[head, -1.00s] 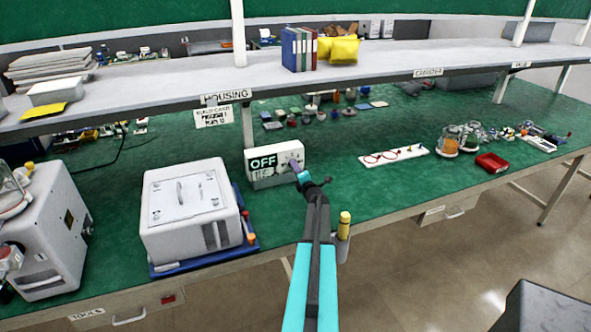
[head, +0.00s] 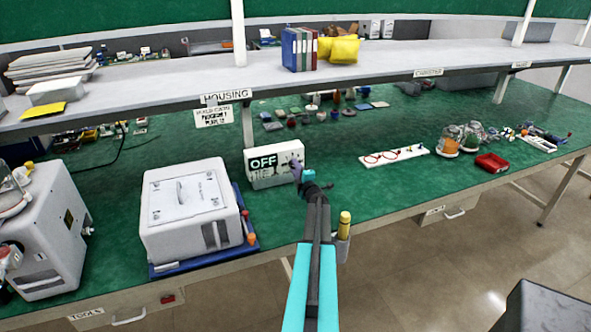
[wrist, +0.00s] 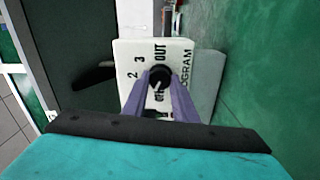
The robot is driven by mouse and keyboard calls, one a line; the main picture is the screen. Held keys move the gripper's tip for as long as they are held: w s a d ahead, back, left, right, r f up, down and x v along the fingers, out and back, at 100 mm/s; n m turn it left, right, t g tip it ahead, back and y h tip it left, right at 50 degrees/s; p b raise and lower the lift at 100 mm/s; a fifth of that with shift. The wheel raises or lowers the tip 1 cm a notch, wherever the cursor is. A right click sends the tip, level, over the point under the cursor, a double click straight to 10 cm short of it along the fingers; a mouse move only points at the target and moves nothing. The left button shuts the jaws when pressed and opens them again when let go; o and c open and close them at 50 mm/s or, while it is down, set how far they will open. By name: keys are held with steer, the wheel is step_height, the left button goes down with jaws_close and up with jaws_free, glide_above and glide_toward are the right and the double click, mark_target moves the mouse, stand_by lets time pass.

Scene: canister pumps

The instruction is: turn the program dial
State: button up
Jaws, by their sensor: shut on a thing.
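The program dial (wrist: 160,76) is a round black knob on a white panel in the wrist view. Around it are the marks 2, 3 and OUT, with PROGRAM along one side; a mark below the knob is partly hidden. My gripper (wrist: 160,88) has its two purple fingers on either side of the knob, shut on it. In the head view the white control box (head: 262,180) stands on the green bench with a display (head: 263,162) reading OFF. My gripper (head: 298,172) is at the box's right end, which hides the dial there.
A white housing (head: 185,225) on a blue tray (head: 175,266) stands to the left of the box. A white strip with red rings (head: 393,155) lies to the right. A yellow-capped bottle (head: 344,222) shows beside my arm. The bench between box and strip is clear.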

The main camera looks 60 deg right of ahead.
steer(key=shift+m+p, duration=0.4)
steer(key=shift+m, duration=1.5)
steer(key=o, duration=1)
steer(key=shift+o, duration=0.2)
steer(key=shift+s, duration=0.15)
steer(key=b+v, duration=0.4)
steer(key=v, duration=0.9)
steer(key=shift+s+a, duration=0.25)
steer(key=shift+a, duration=0.05)
